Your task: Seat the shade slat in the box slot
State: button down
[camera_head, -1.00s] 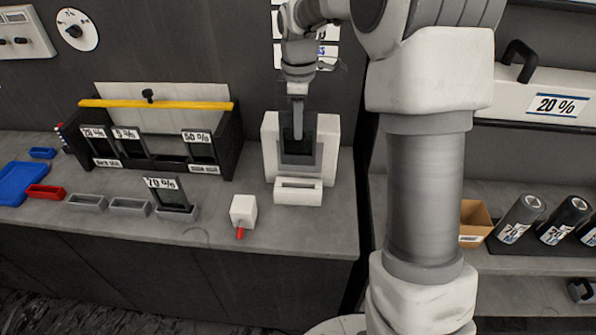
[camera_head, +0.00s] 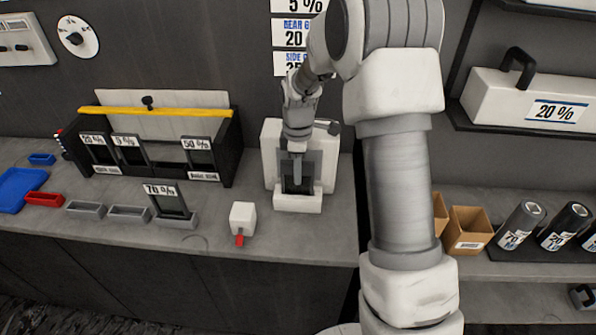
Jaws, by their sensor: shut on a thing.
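The shade slat (camera_head: 289,184) is a dark upright plate in front of the grey-framed white box (camera_head: 271,160) on the bench. My gripper (camera_head: 297,180) is shut on the slat and points down at the box. The white block with the slot (camera_head: 297,204) is at the box's foot. The slat's lower edge reaches the top of this block. I cannot tell how deep it sits in the slot, since its lower end is hidden.
A black rack (camera_head: 228,150) with labelled slats stands at the left. A 70 % slat (camera_head: 171,202) stands upright in a grey holder. A white cube with a red tip (camera_head: 243,217) lies near the bench front. Cardboard bins (camera_head: 467,230) are on the right.

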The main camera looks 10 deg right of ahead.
jog(key=c, duration=1.3)
grip_release()
jog(key=shift+f, duration=0.15)
jog(key=o, duration=0.5)
jog(key=shift+c, duration=0.2)
notch_tip(320, 180, up, 12)
jog(key=shift+r, duration=0.15)
jog(key=s+r+m+t, duration=0.3)
jog(key=s+r+m, duration=0.4)
jog(key=s+r, duration=0.5)
jog(key=s+f+m+t, duration=0.2)
jog(key=s+m, duration=0.5)
jog(key=s, duration=0.8)
jog(key=shift+f+t, duration=0.15)
jog(key=shift+t, duration=0.15)
